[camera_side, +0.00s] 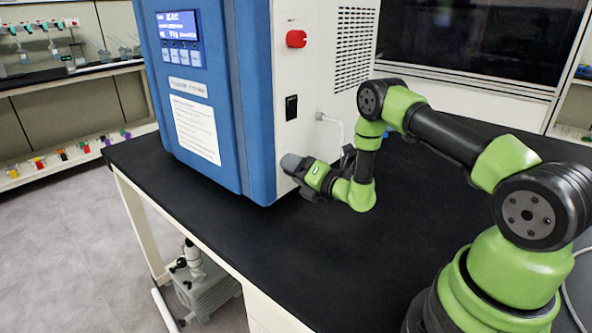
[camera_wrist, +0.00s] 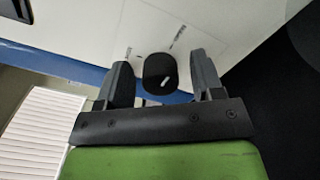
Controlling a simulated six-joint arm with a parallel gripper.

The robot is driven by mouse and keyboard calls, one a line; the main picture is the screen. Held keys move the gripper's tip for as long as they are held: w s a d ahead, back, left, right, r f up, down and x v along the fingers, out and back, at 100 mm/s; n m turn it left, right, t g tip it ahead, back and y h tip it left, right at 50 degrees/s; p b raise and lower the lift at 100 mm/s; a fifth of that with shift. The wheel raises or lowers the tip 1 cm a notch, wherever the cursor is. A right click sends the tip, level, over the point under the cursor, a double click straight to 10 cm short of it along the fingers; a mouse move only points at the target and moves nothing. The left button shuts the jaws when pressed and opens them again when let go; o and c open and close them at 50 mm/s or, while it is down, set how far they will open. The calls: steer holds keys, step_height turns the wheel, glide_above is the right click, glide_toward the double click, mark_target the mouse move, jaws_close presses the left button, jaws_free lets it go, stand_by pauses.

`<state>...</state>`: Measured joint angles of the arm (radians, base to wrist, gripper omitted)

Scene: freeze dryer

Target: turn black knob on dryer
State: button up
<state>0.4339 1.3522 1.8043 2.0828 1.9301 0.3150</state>
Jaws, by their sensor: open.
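The freeze dryer (camera_side: 262,110) has a blue front and a white side panel, and stands on the black bench. In the wrist view, the black knob (camera_wrist: 159,73) with a short white mark sits on the white panel, between the two fingers of my gripper (camera_wrist: 160,80). The fingers are open, with a gap showing on each side of the knob.
A red knob (camera_side: 296,39) and a black switch (camera_side: 291,107) are higher on the same panel. The black bench top (camera_side: 330,255) is clear in front. A pump (camera_side: 205,280) stands below the bench.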

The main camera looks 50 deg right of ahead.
steer(key=s, duration=1)
